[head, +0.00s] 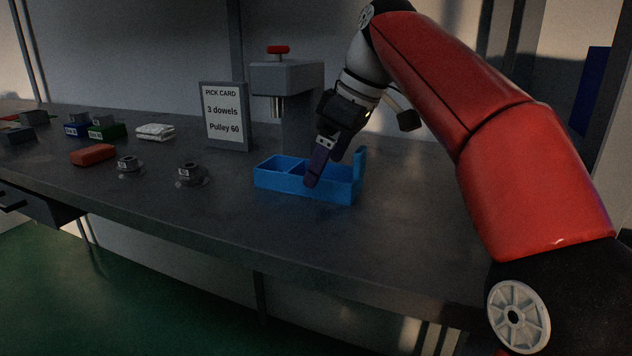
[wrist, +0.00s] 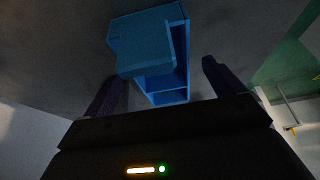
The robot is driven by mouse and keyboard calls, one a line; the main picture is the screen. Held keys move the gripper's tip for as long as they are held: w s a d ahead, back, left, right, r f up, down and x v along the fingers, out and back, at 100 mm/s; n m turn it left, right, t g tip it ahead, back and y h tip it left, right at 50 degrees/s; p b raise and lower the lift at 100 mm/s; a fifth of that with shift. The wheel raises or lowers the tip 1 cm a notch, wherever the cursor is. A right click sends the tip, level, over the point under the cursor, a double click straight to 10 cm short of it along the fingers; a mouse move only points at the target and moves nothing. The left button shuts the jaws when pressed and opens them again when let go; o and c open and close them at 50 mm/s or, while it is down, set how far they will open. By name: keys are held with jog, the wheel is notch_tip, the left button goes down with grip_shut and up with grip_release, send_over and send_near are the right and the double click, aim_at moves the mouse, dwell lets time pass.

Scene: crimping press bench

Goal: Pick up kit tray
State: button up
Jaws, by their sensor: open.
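The kit tray is a blue open box with compartments (head: 275,181) on the bench, right of the middle in the head view. A taller blue panel stands at its right end. In the wrist view the tray (wrist: 150,40) shows ahead, between the fingers. My gripper (head: 314,182) points down at the tray, and its fingers overlap the tray in the head view. In the wrist view my gripper (wrist: 160,85) is open, with one finger to each side of the tray. I cannot tell whether a finger touches it.
A crimping press (head: 287,78) with a red knob stands behind the tray. A pick card (head: 225,115) reads 3 dowels, Pulley 60. The bench front is clear.

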jog(key=x, duration=0.2)
jog(key=shift+a+f, duration=0.1)
jog(key=shift+f, duration=0.2)
jog(key=c, duration=1.2)
jog(key=shift+r, duration=0.1)
